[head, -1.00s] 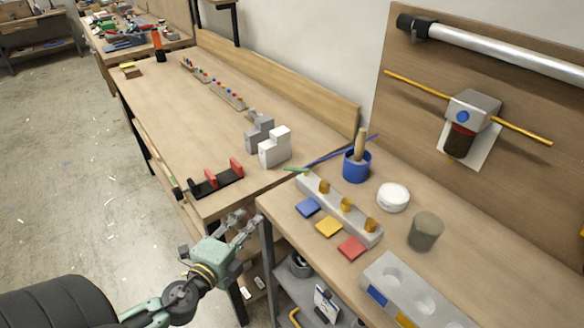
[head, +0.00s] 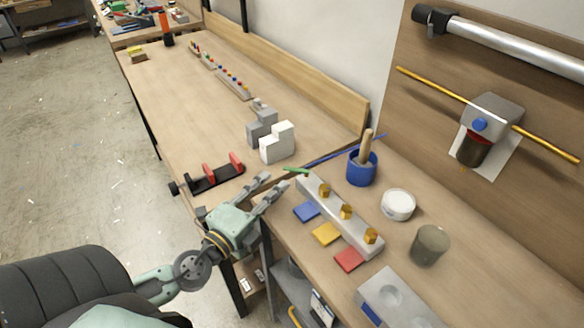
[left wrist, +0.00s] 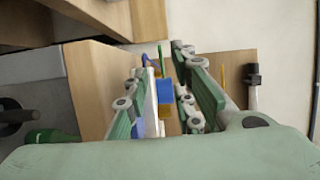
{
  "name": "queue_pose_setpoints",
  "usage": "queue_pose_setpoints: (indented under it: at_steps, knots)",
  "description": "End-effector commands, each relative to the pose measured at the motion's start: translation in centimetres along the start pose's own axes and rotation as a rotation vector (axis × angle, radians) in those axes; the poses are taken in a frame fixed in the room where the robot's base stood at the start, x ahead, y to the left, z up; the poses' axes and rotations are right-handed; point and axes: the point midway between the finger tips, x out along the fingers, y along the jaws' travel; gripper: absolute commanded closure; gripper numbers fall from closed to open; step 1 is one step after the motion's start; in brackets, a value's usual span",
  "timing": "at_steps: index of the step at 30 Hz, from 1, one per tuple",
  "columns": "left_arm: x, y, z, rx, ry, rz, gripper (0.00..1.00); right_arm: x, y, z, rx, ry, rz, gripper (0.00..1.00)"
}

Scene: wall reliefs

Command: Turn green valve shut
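The green valve shows as a thin green lever (head: 296,170) at the far left end of a pale grey block (head: 338,218). It points left, and a thin green piece is also visible in the left wrist view (left wrist: 161,57). Brass-yellow knobs (head: 346,212) stand along the block. My left gripper (head: 276,183) is open and empty, just left of and in front of the lever, apart from it. My right gripper is in no view.
Blue (head: 306,211), yellow (head: 326,233) and red (head: 349,259) squares lie before the block. A blue cup with a brush (head: 362,170), a white tub (head: 398,204) and a grey-brown cylinder (head: 429,245) stand behind and to its right. A black-and-red rack (head: 213,178) lies left of my gripper.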

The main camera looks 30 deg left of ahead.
Motion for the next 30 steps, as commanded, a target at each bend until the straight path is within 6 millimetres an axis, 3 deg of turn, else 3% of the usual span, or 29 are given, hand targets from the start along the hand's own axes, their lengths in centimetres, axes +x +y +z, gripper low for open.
queue_pose_setpoints:
  at_steps: [11, 15, 30]
  knots:
    - [4.7, -0.4, 0.0, 0.001, -0.001, -0.002, 0.77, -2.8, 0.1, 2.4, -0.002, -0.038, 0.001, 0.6]
    - [6.2, -0.3, 0.0, -0.001, -0.001, -0.001, 0.77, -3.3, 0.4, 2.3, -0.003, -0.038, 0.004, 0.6]
    - [7.3, 0.0, 0.0, 0.0, 0.0, 0.001, 0.78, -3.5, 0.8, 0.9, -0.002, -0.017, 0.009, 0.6]
